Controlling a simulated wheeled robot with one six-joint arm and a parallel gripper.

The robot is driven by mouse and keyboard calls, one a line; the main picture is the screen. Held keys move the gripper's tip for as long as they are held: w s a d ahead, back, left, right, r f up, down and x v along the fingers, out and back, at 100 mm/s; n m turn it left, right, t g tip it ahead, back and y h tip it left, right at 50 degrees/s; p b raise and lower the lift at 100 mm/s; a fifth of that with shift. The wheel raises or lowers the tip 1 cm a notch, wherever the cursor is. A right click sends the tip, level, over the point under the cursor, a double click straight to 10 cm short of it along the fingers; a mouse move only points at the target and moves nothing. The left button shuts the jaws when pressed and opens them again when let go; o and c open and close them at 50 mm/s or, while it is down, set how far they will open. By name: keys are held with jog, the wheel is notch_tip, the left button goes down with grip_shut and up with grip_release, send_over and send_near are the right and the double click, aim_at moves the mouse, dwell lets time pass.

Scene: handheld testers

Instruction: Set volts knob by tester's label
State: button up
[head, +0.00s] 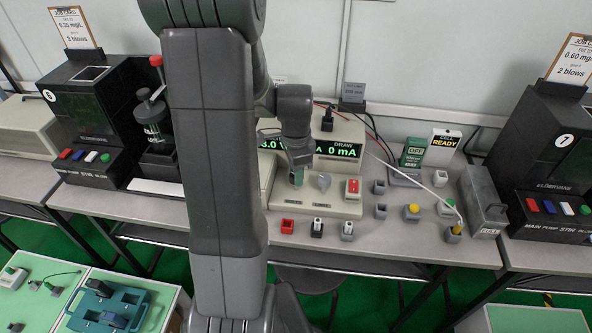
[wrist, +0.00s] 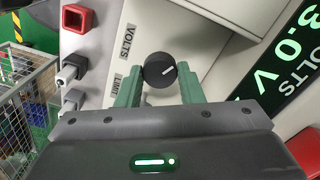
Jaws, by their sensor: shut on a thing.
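The power supply (head: 345,133) stands on the bench, partly hidden behind my arm. Its green display reads 3.0 V in the wrist view (wrist: 291,52) and DRAW 0 mA in the head view. The black volts knob (wrist: 160,69) has a white pointer line and sits beside the VOLTS label (wrist: 129,41). My gripper (wrist: 161,82) is shut on this knob, with one green finger on each side. In the head view my gripper (head: 297,178) is at the supply's front. A green handheld tester (head: 413,151) stands at right; its small print is unreadable.
A grey second knob (head: 323,182) is close right of my gripper. Red, black and white sockets (head: 287,226) stand in front of the supply. A CELL READY card (head: 443,147), small coloured buttons and a pale probe lie right. Black Eldotune machines (head: 98,115) flank the bench.

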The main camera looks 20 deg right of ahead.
jog(key=m, duration=0.6)
jog(key=shift+m, duration=0.3)
jog(key=m, duration=0.5)
dwell(0.4)
jog(key=o, duration=1)
notch_tip(320, 180, up, 14)
jog(key=p, duration=0.1)
jog(key=shift+f, duration=0.1)
